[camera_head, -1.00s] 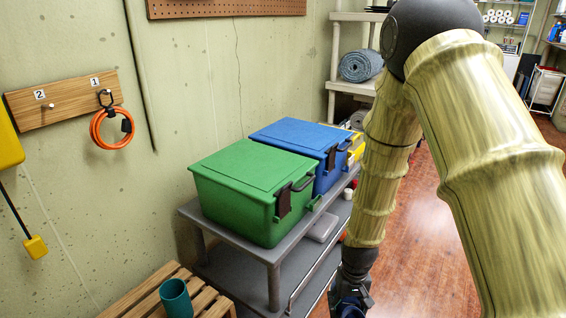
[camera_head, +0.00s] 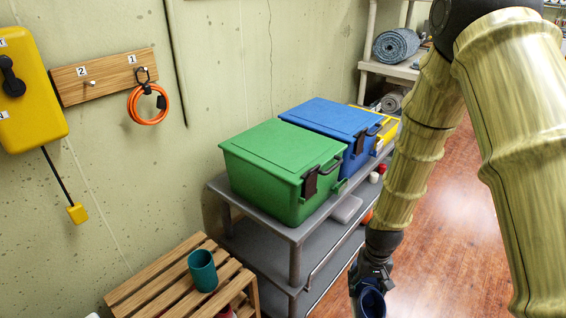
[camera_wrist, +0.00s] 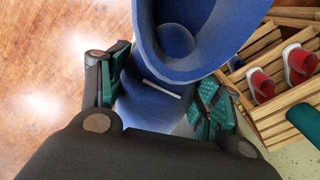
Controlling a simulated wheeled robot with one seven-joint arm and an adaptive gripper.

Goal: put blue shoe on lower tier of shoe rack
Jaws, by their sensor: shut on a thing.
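The blue shoe (camera_wrist: 160,90) is held between the two teal-padded fingers of my gripper (camera_wrist: 162,98), which is shut on it. Its opening faces the upper part of the wrist view. In the head view, the blue shoe (camera_head: 372,302) hangs below my gripper (camera_head: 371,280) at the bottom edge, partly cut off. The wooden slatted shoe rack (camera_head: 150,292) stands at the lower left of the head view, apart from the shoe. The rack (camera_wrist: 272,122) also shows at the right of the wrist view, with red-and-white shoes (camera_wrist: 297,64) on it. Its lower tier is mostly hidden in the head view.
A grey shelf cart (camera_head: 283,232) beside the rack carries a green bin (camera_head: 270,165) and a blue bin (camera_head: 330,122). Wooden floor (camera_head: 445,235) is open at the right.

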